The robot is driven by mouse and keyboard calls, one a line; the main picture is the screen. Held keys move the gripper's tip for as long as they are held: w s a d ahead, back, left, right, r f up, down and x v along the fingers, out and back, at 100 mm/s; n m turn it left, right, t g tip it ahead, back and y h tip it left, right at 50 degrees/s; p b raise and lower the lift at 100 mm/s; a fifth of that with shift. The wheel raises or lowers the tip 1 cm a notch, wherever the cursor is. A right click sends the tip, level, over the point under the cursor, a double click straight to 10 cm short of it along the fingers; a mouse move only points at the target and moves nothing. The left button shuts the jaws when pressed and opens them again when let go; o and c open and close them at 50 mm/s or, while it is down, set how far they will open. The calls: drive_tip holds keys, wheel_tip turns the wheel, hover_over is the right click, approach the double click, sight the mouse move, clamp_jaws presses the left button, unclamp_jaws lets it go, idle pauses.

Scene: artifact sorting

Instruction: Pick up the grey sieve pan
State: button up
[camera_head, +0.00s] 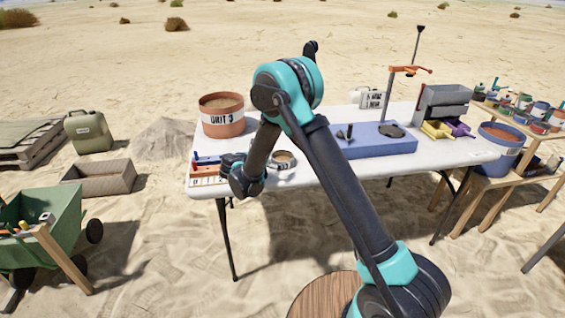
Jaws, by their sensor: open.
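A small round pan with a light grey rim and a tan inside (282,160) sits on the white table, left of the blue block. It looks like the sieve pan, but it is too small to be sure. My gripper (231,162) is over the left front part of the table, to the left of the pan and apart from it. It is open. My forearm and wrist hide part of the table between the bucket and the pan, and the fingers are hard to make out.
The white table (455,152) holds an orange bucket marked UNIT 3 (222,122), a blue block (370,147) with a tall post, and a grey machine (440,104) with yellow and purple trays. A blue-and-red rack (206,172) lies at the left front. A wooden bench stands right.

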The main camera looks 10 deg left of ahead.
sight(289, 156)
drive_tip(key=x, duration=0.5)
drive_tip(key=shift+w+r, duration=0.15)
drive_tip(key=shift+w, duration=0.1)
drive_tip(key=c, duration=1.2)
